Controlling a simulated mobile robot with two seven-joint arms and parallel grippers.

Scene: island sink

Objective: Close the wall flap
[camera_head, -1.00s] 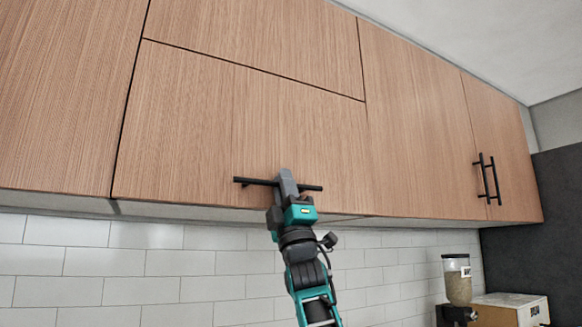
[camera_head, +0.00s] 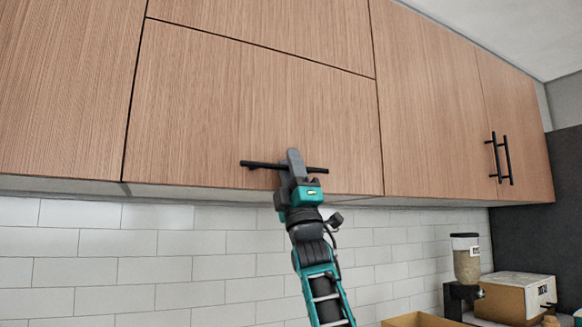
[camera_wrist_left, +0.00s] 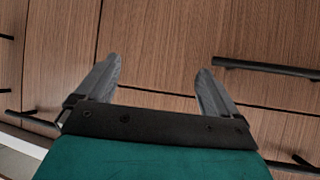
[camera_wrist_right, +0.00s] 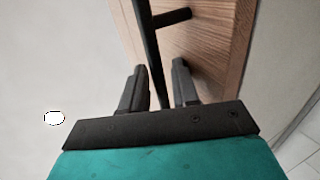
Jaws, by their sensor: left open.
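The wooden wall flap (camera_head: 235,110) is the lower wide panel of the cabinet row in the head view. It looks about level with the panels around it; any small gap is hard to tell. Its black bar handle (camera_head: 262,165) runs along the lower edge. My right gripper (camera_head: 291,155) is at this handle. In the right wrist view the handle bar (camera_wrist_right: 152,50) runs between the close-set fingers of my right gripper (camera_wrist_right: 160,85), which look shut on it. My left gripper (camera_wrist_left: 158,82) is open and empty in the left wrist view, in front of wooden cabinet fronts.
Another wooden panel (camera_head: 265,30) is above the flap. Cabinet doors with upright black handles (camera_head: 500,158) are at the right. Below are white wall tiles (camera_head: 110,260), a grain dispenser (camera_head: 466,260), a box (camera_head: 515,298) and an orange-brown container (camera_head: 425,320).

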